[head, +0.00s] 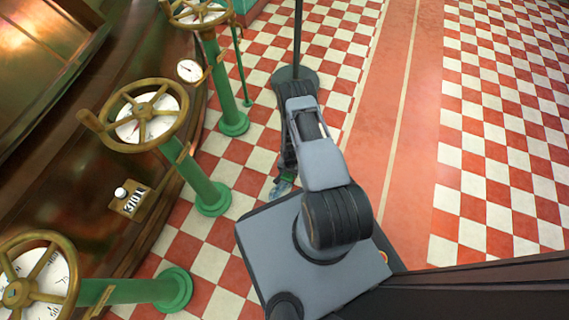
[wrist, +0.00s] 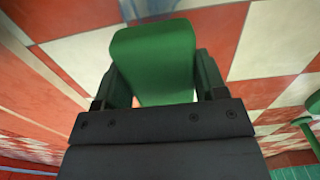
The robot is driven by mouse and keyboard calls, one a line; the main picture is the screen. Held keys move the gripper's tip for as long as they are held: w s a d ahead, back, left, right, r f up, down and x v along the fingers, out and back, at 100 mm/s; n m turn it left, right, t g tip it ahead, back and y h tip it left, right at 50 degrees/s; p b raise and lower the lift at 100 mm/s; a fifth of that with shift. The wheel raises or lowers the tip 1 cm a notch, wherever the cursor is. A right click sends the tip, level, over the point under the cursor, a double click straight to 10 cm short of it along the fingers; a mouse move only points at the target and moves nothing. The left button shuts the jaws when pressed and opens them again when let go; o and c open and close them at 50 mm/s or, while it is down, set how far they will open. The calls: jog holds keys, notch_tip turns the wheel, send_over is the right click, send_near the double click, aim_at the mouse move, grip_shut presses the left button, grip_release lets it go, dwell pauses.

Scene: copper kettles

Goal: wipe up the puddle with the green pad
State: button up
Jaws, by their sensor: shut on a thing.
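My gripper (wrist: 158,82) is shut on the green pad (wrist: 154,55), which stands out beyond the fingers over the checkered floor in the wrist view. A glossy blue-grey patch, likely the puddle (wrist: 150,8), lies at the top edge of the wrist view just beyond the pad. I cannot tell whether the pad touches the floor or the liquid.
A large copper kettle (head: 55,150) stands at the left. Brass handwheels (head: 145,113) on green posts (head: 203,187) rise between it and my arm. A gauge (head: 190,70) is near them. The red walkway (head: 400,110) and tiles at the right are clear.

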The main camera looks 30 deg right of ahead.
jog(key=shift+r+p, duration=1.15)
jog(key=shift+r, duration=0.75)
